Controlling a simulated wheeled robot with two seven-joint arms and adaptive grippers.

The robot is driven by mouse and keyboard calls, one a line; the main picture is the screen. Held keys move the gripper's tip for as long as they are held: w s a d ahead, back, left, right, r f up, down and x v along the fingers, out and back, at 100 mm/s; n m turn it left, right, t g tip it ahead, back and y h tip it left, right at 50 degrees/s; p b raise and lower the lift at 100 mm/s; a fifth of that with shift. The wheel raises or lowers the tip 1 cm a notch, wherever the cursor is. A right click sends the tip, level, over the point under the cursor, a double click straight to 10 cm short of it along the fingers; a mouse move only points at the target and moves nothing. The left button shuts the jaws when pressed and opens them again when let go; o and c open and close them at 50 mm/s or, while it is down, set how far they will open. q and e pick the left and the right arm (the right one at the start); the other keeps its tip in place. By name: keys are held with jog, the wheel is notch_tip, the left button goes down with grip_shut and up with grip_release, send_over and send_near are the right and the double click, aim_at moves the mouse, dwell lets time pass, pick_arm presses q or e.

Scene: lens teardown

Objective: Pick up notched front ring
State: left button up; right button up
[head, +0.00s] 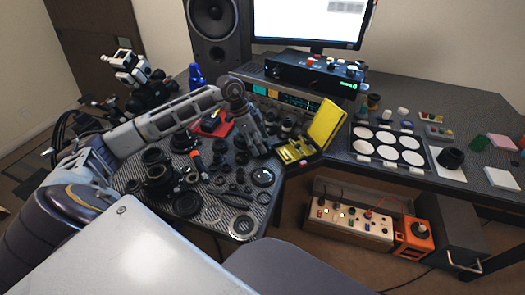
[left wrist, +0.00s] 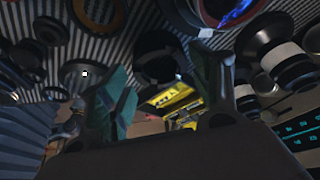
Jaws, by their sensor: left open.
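Several rings lie on the striped bench top. A pale thin ring (head: 243,225) lies near the front edge, a dark ring (head: 263,177) lies behind it, and a flat black ring (head: 187,204) lies to the left. I cannot tell which one is the notched front ring; no notch is clear at this size. My left gripper (head: 257,148) hangs over the bench beside the yellow case, above the small parts. In the left wrist view its two fingers (left wrist: 165,80) are spread apart with nothing held between them. My right gripper is in neither view.
An open yellow case (head: 325,124) stands right of my left gripper. Black lens barrels (head: 158,170) crowd the bench's left side. A mat with white discs (head: 361,132) lies farther right. A monitor and speaker (head: 213,25) stand behind.

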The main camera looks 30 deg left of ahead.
pick_arm(q)
jog(key=shift+x, duration=1)
jog(key=shift+w+d+f, duration=0.15)
jog(key=shift+d+f, duration=0.05)
jog(key=shift+f, duration=0.25)
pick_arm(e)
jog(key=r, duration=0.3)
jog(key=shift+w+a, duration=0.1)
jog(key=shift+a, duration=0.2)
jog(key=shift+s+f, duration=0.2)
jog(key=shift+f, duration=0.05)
pick_arm(q)
jog(key=c, duration=0.5)
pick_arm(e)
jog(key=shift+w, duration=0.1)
